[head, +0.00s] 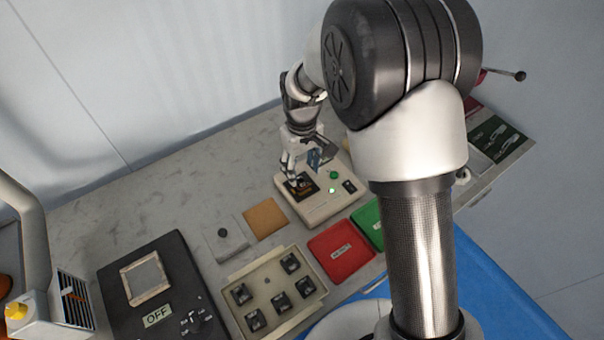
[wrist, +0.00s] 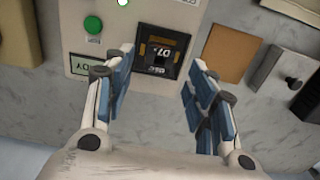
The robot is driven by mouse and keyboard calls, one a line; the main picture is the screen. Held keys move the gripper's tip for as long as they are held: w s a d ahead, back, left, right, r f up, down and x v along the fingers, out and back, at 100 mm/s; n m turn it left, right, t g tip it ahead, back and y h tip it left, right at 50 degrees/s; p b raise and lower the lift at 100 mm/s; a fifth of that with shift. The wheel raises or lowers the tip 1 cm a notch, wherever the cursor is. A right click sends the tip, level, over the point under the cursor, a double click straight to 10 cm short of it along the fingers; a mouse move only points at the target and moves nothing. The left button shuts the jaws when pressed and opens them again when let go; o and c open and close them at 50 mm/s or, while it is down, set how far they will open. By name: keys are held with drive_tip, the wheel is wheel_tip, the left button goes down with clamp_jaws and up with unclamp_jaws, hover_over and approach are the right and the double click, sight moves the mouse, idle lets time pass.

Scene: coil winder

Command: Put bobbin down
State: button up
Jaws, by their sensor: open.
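A dark square bobbin (wrist: 162,50) with a copper-coloured part and a pale printed label sits in the black-edged seat of a cream tester box (wrist: 115,40). The tester also shows in the head view (head: 315,208), with the bobbin (head: 303,187) partly hidden by my fingers. My gripper (wrist: 160,78) is open, with its blue-padded fingers spread to either side of the bobbin's line and nothing held between them. In the head view my gripper (head: 302,168) is just above the tester's seat. I cannot tell whether a finger touches the bobbin.
The tester has a green button (head: 334,175) and a lit lamp. A cream tray (head: 267,281) holds several dark bobbins. A red tray (head: 341,252), a green tray (head: 370,224), a brown pad (head: 265,218) and a grey block (head: 226,240) stand close by. A black unit reads OFF (head: 158,316).

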wheel_tip(320, 180, up, 6)
drive_tip(key=p, duration=0.1)
drive_tip(key=shift+r, duration=0.15)
drive_tip(key=s+d+r+m+t, duration=0.15)
drive_tip(key=s+d+r, duration=0.35)
drive_tip(key=r, duration=0.5)
drive_tip(key=s+d+r+m+t, duration=0.1)
drive_tip(key=s+d+r+m, duration=0.1)
drive_tip(key=s, duration=0.8)
drive_tip(key=s+d+r+m+t, duration=0.2)
drive_tip(key=s+d+r, duration=0.3)
drive_tip(key=s, duration=0.5)
drive_tip(key=shift+s+d+m, duration=0.3)
drive_tip(key=shift+d+m, duration=0.35)
drive_tip(key=shift+d, duration=0.45)
